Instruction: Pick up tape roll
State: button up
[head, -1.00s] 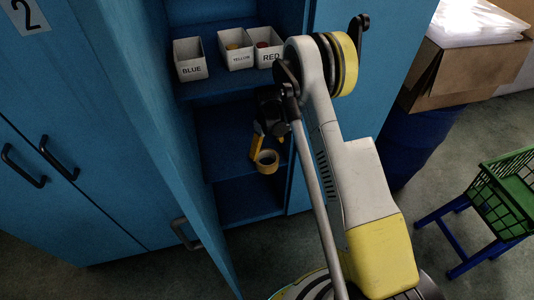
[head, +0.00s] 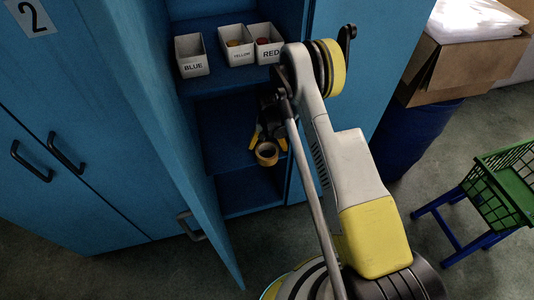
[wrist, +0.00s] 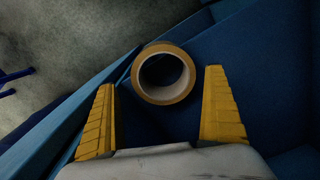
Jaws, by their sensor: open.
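The tape roll (head: 267,154) is a tan ring with a pale inner core. It sits near the front edge of a blue cabinet shelf (head: 222,150). In the wrist view the roll (wrist: 163,93) shows with its hole facing the camera. My gripper (wrist: 163,78) is open, with one yellow finger on each side. The roll lies centred between the fingers, near their tips, and no finger visibly touches it. In the head view my gripper (head: 268,141) is at the roll, partly hidden by my arm.
Three white boxes labelled BLUE (head: 191,56), YELLOW (head: 236,46) and RED (head: 267,44) stand on the shelf above. An open cabinet door (head: 165,130) is at the left. A cardboard box (head: 465,70) and a green basket (head: 505,190) are at the right.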

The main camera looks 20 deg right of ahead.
aim_at(267, 157)
jog(key=f+b, duration=0.1)
jog(key=f, duration=0.2)
jog(key=f+b, duration=0.2)
jog(key=shift+w+a+f, duration=0.2)
jog(key=shift+f, duration=0.2)
jog(key=c, duration=1.2)
jog(key=shift+r, duration=0.1)
jog(key=shift+r, duration=0.1)
